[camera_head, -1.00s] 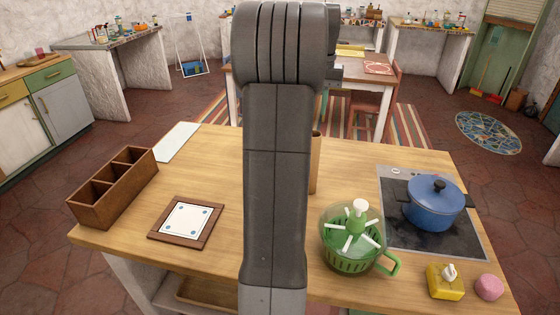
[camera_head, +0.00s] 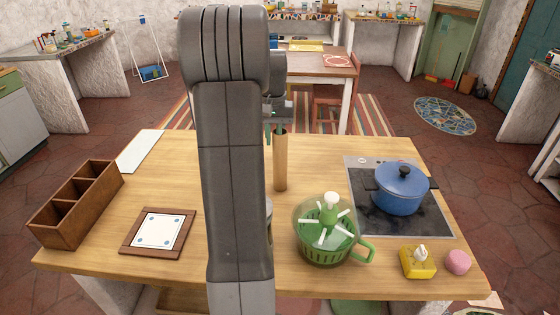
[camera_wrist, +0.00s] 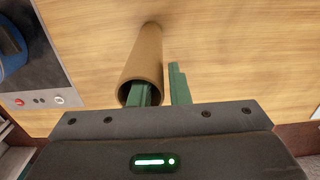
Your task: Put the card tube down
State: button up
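The brown card tube (camera_head: 280,162) stands upright on the wooden counter, just right of my arm in the head view. In the wrist view I look down along the tube (camera_wrist: 146,62), its open mouth towards me. My gripper (camera_wrist: 160,90) is at the tube's top end, one green finger inside the mouth and the other outside its right wall. A narrow gap shows between the outer finger and the wall, so the gripper looks slightly open. In the head view my gripper (camera_head: 277,122) is mostly hidden behind my arm.
A green bowl (camera_head: 325,246) with a spinner stands in front of the tube, and a blue pot (camera_head: 401,190) on a black hob to its right. A wooden divided box (camera_head: 75,222) and a framed tile (camera_head: 158,233) lie left. A yellow block and pink sponge sit front right.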

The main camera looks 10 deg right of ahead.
aim_at(280, 162)
jog(key=shift+f, duration=1.5)
grip_shut()
jog(key=shift+r, duration=0.1)
